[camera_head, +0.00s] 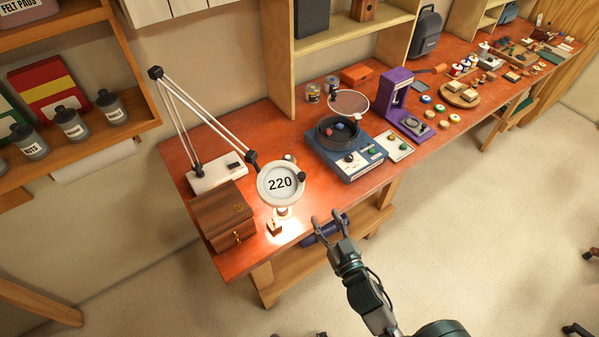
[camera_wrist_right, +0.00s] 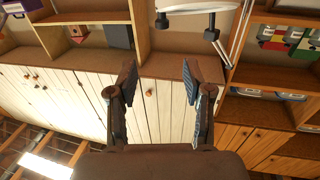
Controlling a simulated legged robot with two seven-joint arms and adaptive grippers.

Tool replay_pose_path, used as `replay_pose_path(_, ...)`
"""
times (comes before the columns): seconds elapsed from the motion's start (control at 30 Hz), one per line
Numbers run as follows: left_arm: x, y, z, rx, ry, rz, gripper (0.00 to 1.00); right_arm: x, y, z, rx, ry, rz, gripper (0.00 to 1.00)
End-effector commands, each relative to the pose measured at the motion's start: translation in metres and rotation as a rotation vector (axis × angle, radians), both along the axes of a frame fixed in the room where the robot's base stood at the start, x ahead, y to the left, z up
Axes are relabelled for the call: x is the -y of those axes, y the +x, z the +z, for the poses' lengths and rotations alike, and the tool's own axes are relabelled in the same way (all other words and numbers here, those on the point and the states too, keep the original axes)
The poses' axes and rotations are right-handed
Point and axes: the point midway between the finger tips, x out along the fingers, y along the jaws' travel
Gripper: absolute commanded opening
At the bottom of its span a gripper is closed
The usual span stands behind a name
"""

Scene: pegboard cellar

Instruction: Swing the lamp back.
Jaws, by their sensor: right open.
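The lamp (camera_head: 281,184) has a round white head marked "220", held on a jointed white arm (camera_head: 205,115) with dark joints. Its white base (camera_head: 215,173) stands at the left of the red-brown bench. The head hangs over the front part of the bench, beside a brown wooden box, and a bright patch lies below it. My right gripper (camera_head: 325,219) is open and empty, to the right of and nearer than the lamp head, apart from it. In the right wrist view the open fingers (camera_wrist_right: 159,78) point toward the room, with a white ring, likely the lamp head (camera_wrist_right: 200,7), above them. My left gripper is out of view.
The wooden box (camera_head: 222,215) sits left of the lamp head. A small lit item (camera_head: 274,227) stands below it. A blue machine with a dark bowl (camera_head: 345,155) and a purple device (camera_head: 397,98) stand to the right.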

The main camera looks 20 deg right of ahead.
Motion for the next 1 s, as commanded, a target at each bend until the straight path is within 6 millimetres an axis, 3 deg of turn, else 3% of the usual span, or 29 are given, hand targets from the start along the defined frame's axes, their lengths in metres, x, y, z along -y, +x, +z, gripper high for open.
replay_pose_path(0.2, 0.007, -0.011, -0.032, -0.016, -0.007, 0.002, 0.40, -0.006, 0.026, -0.006, 0.005, -0.003, 0.002, 0.50)
replay_pose_path(0.33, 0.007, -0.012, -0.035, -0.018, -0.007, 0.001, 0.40, -0.010, 0.053, -0.002, 0.004, -0.005, 0.001, 0.50)
replay_pose_path(0.7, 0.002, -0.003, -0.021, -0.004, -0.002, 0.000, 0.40, -0.020, 0.137, 0.000, -0.001, -0.004, 0.000, 0.50)
replay_pose_path(1.0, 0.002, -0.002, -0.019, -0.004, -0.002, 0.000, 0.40, -0.024, 0.167, -0.001, -0.002, -0.003, 0.001, 0.50)
